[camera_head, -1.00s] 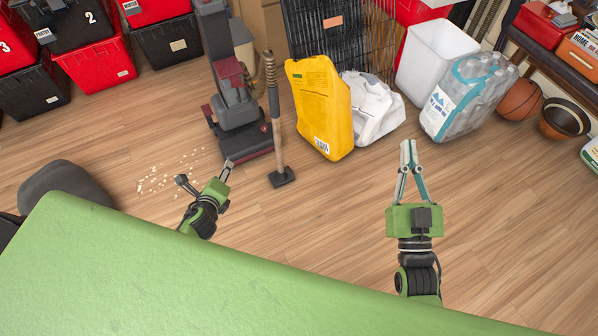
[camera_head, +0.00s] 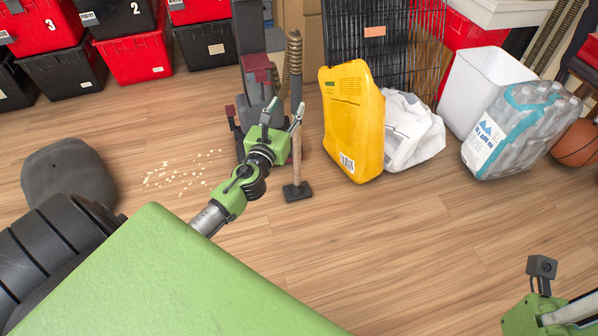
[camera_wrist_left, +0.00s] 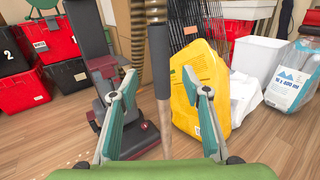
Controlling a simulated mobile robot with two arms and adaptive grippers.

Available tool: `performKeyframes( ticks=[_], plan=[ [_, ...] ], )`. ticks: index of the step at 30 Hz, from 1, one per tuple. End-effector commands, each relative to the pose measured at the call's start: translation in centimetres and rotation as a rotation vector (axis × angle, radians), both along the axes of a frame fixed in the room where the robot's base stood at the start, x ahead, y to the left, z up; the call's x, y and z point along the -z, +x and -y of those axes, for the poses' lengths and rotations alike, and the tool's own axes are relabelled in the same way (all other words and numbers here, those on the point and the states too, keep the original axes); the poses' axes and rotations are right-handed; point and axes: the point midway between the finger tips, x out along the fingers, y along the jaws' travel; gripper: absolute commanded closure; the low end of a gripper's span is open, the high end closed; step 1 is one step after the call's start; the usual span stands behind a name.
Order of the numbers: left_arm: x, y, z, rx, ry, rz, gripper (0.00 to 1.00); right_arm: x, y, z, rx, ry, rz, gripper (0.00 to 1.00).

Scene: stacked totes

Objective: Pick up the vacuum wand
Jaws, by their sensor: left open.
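The vacuum wand (camera_head: 305,160) stands upright on the floor, with a dark upper tube, a tan lower part and a flat black foot. It leans close beside the grey and red upright vacuum (camera_head: 256,75). My left gripper (camera_head: 282,115) is open in front of the vacuum, just left of the wand in the head view. In the left wrist view the wand (camera_wrist_left: 160,60) shows between the two spread fingers, farther out, and nothing is held. My right gripper (camera_head: 572,312) is at the lower right corner, mostly cut off; its fingertips are out of frame.
A yellow bag (camera_head: 352,120) stands close right of the wand, with a white bag (camera_head: 412,130) and a bottle pack (camera_head: 520,130) beyond. A black wire crate (camera_head: 368,40) is behind. Crumbs (camera_head: 180,170) lie at left. Floor in front is clear.

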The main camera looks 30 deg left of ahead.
Motion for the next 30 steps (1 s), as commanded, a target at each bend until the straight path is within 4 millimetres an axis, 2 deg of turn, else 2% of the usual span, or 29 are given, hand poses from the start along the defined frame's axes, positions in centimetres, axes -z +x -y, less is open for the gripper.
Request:
performKeyframes(
  ticks=[3,11,20,29,30],
  plan=[
    [0.1,2.1,-0.5,0.001,-0.001,0.001,0.57,0.5,-0.2,0.0,-0.001,0.003,0.009,1.0],
    [0.0,4.1,-1.1,0.001,-0.001,0.0,0.57,1.0,-0.1,0.0,-0.001,0.003,0.008,1.0],
    [-0.3,8.0,-2.2,0.0,-0.003,0.001,0.57,2.4,-0.1,0.0,-0.001,0.002,0.007,1.0],
    [-0.4,8.6,-2.4,0.001,-0.002,-0.001,0.57,2.5,-0.1,0.0,-0.001,0.002,0.006,1.0],
    [-0.4,8.6,-2.4,0.001,-0.002,-0.001,0.59,2.5,-0.1,0.0,-0.001,0.002,0.006,1.0]
  ],
)
